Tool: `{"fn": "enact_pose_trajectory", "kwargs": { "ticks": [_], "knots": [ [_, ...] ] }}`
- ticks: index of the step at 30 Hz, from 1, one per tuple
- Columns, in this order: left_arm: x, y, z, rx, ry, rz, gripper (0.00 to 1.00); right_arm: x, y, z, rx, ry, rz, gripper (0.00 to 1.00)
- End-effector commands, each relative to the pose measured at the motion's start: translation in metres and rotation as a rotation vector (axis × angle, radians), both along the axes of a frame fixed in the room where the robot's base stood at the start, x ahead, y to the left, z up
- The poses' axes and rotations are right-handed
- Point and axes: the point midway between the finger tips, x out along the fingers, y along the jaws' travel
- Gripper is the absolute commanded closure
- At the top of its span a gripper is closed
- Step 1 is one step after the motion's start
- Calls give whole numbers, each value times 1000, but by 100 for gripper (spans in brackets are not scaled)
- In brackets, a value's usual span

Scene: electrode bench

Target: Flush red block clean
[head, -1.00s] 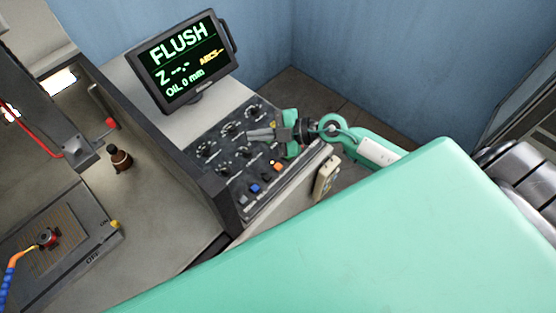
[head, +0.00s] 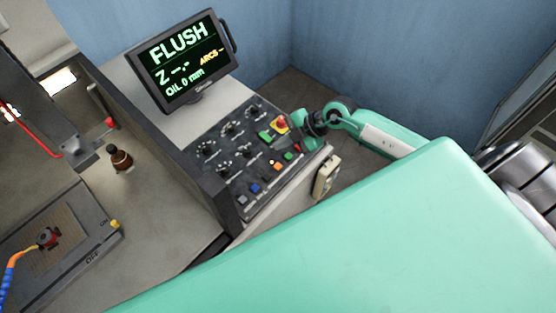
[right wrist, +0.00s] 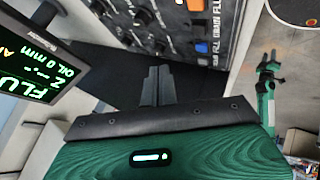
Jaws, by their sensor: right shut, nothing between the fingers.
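The small dark red block (head: 47,238) sits on the gridded plate of the tank at lower left in the head view, with an orange nozzle tip beside it. My right gripper (head: 291,143) is over the right edge of the control panel (head: 215,165), shut and empty; its grey fingers (right wrist: 157,85) are together in the right wrist view. An orange button (head: 277,167) and a blue button (head: 254,188) are on the panel. The monitor (head: 185,62) reads FLUSH and OIL 0 mm. A green and black arm end, apparently my left gripper (right wrist: 267,65), is small in the right wrist view.
A red emergency button (head: 281,122) and several knobs are close to my right gripper. A pendant box (head: 326,177) hangs at the panel's right side. A blue wall is behind.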

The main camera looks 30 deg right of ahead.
Motion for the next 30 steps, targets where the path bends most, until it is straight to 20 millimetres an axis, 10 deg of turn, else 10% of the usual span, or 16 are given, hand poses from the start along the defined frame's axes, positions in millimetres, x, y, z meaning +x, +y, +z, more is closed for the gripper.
{"fn": "enact_pose_trajectory", "kwargs": {
  "ticks": [30],
  "knots": [
    [0,0,-79,0,0,0,64,0,0,-87,0,-1,-1,100]
  ]
}}
